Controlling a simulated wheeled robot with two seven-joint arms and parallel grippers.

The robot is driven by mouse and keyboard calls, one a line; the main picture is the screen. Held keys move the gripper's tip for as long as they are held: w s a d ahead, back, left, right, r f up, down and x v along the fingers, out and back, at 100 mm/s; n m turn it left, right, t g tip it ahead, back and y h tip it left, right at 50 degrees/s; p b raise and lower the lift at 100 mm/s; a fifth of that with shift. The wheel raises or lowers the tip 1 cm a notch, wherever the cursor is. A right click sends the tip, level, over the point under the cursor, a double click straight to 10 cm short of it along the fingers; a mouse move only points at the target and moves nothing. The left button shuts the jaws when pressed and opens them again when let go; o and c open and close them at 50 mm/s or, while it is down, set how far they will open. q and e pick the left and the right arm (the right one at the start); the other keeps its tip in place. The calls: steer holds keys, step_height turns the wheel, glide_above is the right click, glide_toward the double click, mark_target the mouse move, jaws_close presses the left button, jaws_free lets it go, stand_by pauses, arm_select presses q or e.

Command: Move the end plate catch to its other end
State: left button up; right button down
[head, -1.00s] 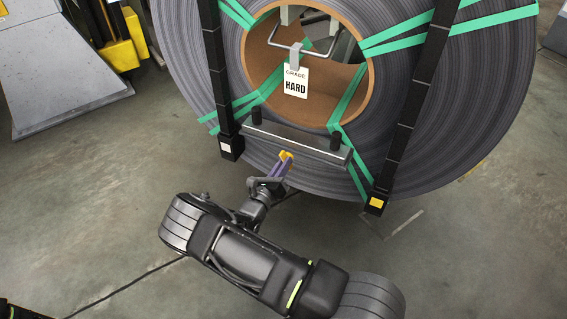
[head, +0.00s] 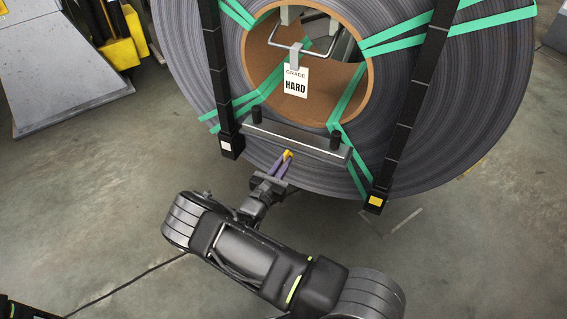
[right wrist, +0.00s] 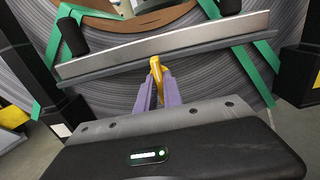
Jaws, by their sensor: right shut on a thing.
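The end plate (head: 296,143) is a grey metal bar across the coil's face below its bore, with a black peg near each end; it also shows in the right wrist view (right wrist: 160,52). The catch (right wrist: 156,66) is a small yellow piece at the plate's lower edge, near the middle of its length. My right gripper (head: 285,163) reaches up from below. Its purple fingers (right wrist: 158,84) are shut on the catch, partly hiding it. My left gripper is not in view.
The coil (head: 480,110) of grey strip has green bands and two black upright straps or posts. A "GRADE HARD" tag (head: 295,82) hangs in its bore. Yellow equipment (head: 120,50) stands at upper left. The floor (head: 90,190) at left is mostly clear, with a cable.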

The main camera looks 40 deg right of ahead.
steer(key=c, duration=1.5)
jaws_free()
steer(key=p+v, duration=0.1)
steer(key=v, duration=0.7)
